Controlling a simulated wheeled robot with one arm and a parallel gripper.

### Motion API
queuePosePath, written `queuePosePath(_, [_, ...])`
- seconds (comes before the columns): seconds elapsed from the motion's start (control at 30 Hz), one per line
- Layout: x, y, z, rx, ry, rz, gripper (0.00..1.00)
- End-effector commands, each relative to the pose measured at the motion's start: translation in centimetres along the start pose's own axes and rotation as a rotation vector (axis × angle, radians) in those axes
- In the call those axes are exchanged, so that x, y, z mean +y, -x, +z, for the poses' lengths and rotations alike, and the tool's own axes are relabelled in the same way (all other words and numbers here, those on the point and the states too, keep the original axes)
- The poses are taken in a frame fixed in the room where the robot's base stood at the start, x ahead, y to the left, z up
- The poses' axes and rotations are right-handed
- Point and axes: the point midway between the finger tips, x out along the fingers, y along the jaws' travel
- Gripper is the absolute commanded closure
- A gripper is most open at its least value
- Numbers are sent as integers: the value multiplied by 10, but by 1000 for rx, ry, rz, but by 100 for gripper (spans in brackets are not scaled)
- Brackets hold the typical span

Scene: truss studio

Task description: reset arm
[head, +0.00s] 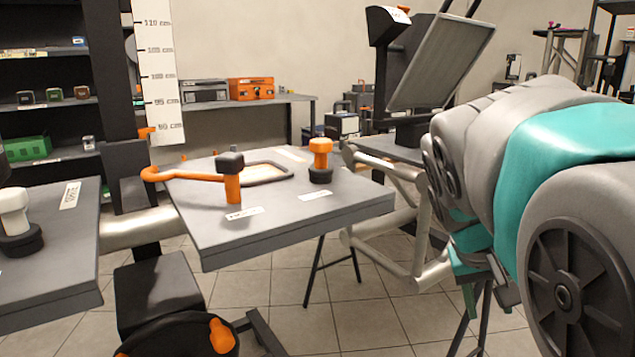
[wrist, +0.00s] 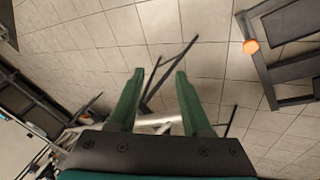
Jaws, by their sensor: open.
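My gripper (wrist: 157,98) shows in the wrist view as two green fingers spread apart, with nothing between them. It is open and empty, with tiled floor and thin dark stand legs behind it. In the head view my grey and teal arm fills the right side.
A grey table (head: 290,225) holds an orange post with a dark cap (head: 232,185) and an orange knob on a black base (head: 320,160). Another grey table (head: 50,285) with a white knob (head: 14,212) stands left. A tilted panel (head: 440,62) stands behind my arm.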

Motion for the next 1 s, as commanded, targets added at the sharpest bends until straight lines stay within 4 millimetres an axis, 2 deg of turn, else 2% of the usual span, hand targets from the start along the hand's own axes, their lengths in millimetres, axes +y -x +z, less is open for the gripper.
queuePosePath(0.03, [-11, -12, 25, -39, 22, -37, 52])
queuePosePath(0.1, [-28, -29, 59, -99, 56, -92, 52])
queuePosePath(0.3, [-76, -64, 160, -258, 140, -244, 52])
queuePosePath(0.4, [-94, -73, 199, -313, 169, -302, 52])
queuePosePath(0.5, [-106, -78, 226, -352, 189, -342, 52])
queuePosePath(0.6, [-113, -80, 241, -374, 198, -363, 52])
queuePosePath(0.67, [-114, -80, 245, -378, 201, -368, 52])
queuePosePath(1.0, [-114, -80, 245, -379, 201, -369, 52])
